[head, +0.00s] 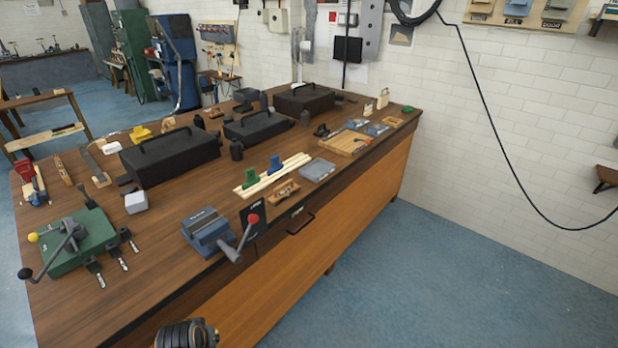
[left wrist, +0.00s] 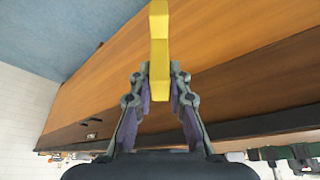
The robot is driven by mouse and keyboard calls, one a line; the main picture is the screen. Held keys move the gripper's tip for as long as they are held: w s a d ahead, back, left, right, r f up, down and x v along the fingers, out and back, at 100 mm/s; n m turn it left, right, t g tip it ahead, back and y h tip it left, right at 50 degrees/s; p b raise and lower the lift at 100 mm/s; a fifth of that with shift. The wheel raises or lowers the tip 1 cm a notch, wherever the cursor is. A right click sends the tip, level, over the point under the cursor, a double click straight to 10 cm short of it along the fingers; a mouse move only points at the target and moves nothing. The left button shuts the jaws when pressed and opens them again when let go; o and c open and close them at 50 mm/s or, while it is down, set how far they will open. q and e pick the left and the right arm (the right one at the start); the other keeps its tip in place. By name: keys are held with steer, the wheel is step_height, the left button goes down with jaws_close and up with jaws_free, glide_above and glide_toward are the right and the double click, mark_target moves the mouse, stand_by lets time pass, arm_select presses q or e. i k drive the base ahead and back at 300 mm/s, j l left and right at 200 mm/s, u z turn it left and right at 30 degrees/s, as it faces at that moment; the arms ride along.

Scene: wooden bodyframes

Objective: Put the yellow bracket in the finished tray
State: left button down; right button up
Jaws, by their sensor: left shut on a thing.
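My left gripper (left wrist: 157,82) is shut on the yellow bracket (left wrist: 159,45) in the left wrist view. In the head view neither gripper shows. A flat grey tray (head: 317,174) lies nearer. I cannot tell which is the finished tray.
The bench (head: 160,285) holds a blue vise (head: 207,231), a green tool (head: 70,245) with levers, and black toolboxes (head: 170,157). Green and blue pieces stand on pale wooden strips (head: 285,175). A yellow item (head: 141,133) lies at the back. Blue floor on the right is clear.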

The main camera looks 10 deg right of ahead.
mark_target(318, 171)
steer(key=i+l, duration=0.2)
steer(key=l, duration=0.2)
steer(key=i+l, duration=0.2)
steer(key=l, duration=0.15)
steer(key=i+l, duration=0.2)
steer(key=l, duration=0.2)
steer(key=i+l+u, duration=0.1)
steer(key=l, duration=0.3)
steer(key=i+l, duration=0.5)
steer(key=l, duration=0.3)
